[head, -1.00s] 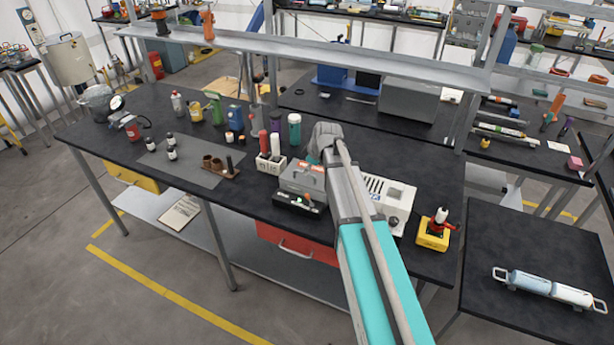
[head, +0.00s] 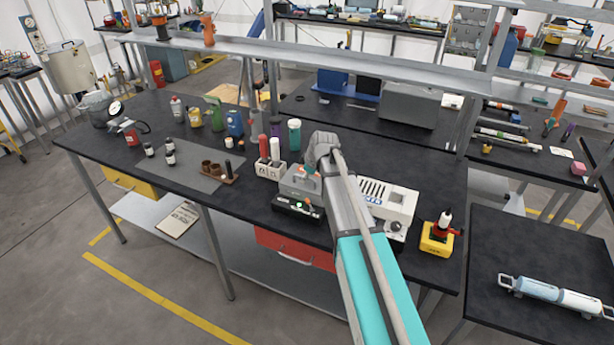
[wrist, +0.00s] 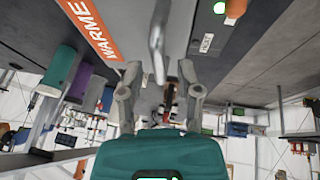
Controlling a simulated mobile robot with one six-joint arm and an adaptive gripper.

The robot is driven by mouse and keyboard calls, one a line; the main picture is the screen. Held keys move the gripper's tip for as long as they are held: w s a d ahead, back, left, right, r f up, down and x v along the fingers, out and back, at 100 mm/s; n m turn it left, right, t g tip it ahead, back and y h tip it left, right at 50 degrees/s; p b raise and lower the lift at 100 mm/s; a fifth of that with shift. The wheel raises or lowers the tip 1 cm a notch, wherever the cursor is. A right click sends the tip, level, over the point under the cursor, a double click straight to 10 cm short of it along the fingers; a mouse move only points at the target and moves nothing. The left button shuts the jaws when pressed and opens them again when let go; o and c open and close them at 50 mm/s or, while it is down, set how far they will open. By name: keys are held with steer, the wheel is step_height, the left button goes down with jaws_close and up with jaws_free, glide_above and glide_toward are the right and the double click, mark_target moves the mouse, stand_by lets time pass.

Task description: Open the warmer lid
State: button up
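The warmer has a grey lid (head: 294,183) with an orange label and a black base (head: 290,206) with a lit green light. The lid appears down on the base. In the wrist view, the grey lid (wrist: 112,12), its "WARME" label (wrist: 90,27) and a bar-shaped metal handle (wrist: 157,40) fill the top. My gripper (wrist: 160,80) is open, its two fingers apart on either side of the handle's line. I see no clear contact with the handle. In the head view, my wrist (head: 322,150) hides the fingers and part of the lid.
A white machine (head: 388,200) stands right of the warmer, close to my arm. A white holder (head: 270,170) with red and white bottles is just left of it. A teal cup (head: 294,133) stands behind. A yellow box (head: 437,240) sits at the bench's right end.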

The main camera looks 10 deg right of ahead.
jaws_close()
steer(key=shift+a, duration=0.1)
